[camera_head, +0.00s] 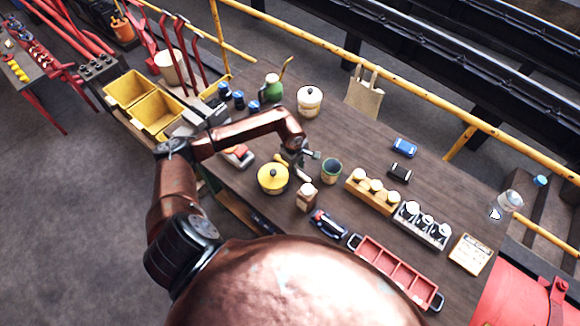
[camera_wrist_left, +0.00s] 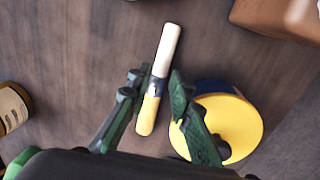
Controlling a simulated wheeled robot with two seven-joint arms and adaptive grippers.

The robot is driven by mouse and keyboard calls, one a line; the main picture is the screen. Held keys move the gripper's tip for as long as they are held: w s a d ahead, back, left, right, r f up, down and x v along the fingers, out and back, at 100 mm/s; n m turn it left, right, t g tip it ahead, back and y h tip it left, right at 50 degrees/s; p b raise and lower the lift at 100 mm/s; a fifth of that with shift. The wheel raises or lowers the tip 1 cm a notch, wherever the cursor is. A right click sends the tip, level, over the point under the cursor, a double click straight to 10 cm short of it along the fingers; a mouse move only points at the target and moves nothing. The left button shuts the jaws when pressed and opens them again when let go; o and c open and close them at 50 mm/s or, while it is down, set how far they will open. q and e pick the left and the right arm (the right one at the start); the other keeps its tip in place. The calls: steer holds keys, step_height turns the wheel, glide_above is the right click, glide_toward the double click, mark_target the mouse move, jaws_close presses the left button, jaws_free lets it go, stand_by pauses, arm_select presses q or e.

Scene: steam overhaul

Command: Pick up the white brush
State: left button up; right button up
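The white brush (camera_wrist_left: 159,80) lies on the brown wooden table. It has a pale handle end, a dark metal band and a yellow end. My left gripper (camera_wrist_left: 156,83) is open, with one green finger on each side of the brush near its band; I cannot tell how high above it they are. In the head view my left gripper (camera_head: 297,160) is over the table behind the yellow lidded pot, with a pale part of the brush (camera_head: 304,176) showing just below it. My right gripper is not in view.
The yellow lidded pot (camera_head: 272,178) stands close beside the brush, near the right finger in the wrist view. A dark green cup (camera_head: 331,170) and a brown jar (camera_head: 306,198) are nearby. A wooden block with yellow-topped pieces (camera_head: 371,190) is farther right.

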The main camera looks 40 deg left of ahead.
arm_select(q)
steer(key=shift+w+f+p, duration=0.15)
steer(key=shift+f+p, duration=0.1)
steer(key=shift+f, duration=0.75)
steer(key=shift+w+f+p, duration=0.1)
steer(key=shift+f+p, duration=0.1)
steer(key=shift+f, duration=0.75)
steer(key=shift+c, duration=0.6)
jaws_close()
